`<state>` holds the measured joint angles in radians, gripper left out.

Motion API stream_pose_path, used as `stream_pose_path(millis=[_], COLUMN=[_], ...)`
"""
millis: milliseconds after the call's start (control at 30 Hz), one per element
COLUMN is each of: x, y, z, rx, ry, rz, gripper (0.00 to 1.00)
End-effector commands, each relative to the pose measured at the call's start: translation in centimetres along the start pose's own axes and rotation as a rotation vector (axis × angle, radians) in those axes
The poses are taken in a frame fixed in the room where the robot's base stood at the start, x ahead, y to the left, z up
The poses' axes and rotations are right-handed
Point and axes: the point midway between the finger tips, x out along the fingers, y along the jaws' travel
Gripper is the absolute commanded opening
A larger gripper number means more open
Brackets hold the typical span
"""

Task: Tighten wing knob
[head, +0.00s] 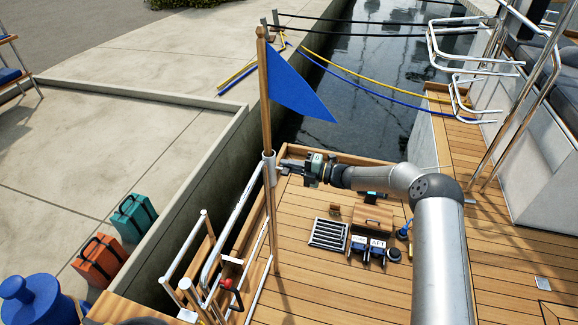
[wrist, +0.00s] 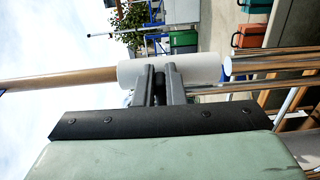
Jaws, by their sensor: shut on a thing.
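A white collar (head: 268,170) sits around the wooden flagpole (head: 265,100) at the stern rail, and the pole stands nearly upright with a blue pennant (head: 295,92). In the wrist view the collar (wrist: 200,68) lies across the picture, with the pole (wrist: 60,79) coming out of its left end. My gripper (head: 285,167) reaches the collar from the right. In the wrist view its two fingers (wrist: 160,77) are closed on a small dark wing knob (wrist: 159,79) at the collar's side. The fingers hide most of the knob, so its turn angle does not show.
The chrome and wood rail (head: 213,262) stands close below the collar, with a red-handled item (head: 226,284) on it. A deck grate (head: 328,234) and a wooden box (head: 372,219) lie below my arm. Teal (head: 134,217) and orange (head: 99,260) cases stand on the quay.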

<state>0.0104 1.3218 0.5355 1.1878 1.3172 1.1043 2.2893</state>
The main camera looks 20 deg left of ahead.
Motion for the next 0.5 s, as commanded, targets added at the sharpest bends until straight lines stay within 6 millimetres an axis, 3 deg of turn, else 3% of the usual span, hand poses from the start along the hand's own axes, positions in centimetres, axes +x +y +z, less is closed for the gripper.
stream_pose_path(millis=[33,100,500], x=[-0.05,-0.04,-0.89], y=[-0.14,-0.12,-0.03], z=[-0.06,-0.05,0.05], rx=[0.003,0.002,0.0], ry=[0.001,0.001,-0.001], rz=[-0.001,-0.001,0.0], gripper=[0.16,0.32,0.32])
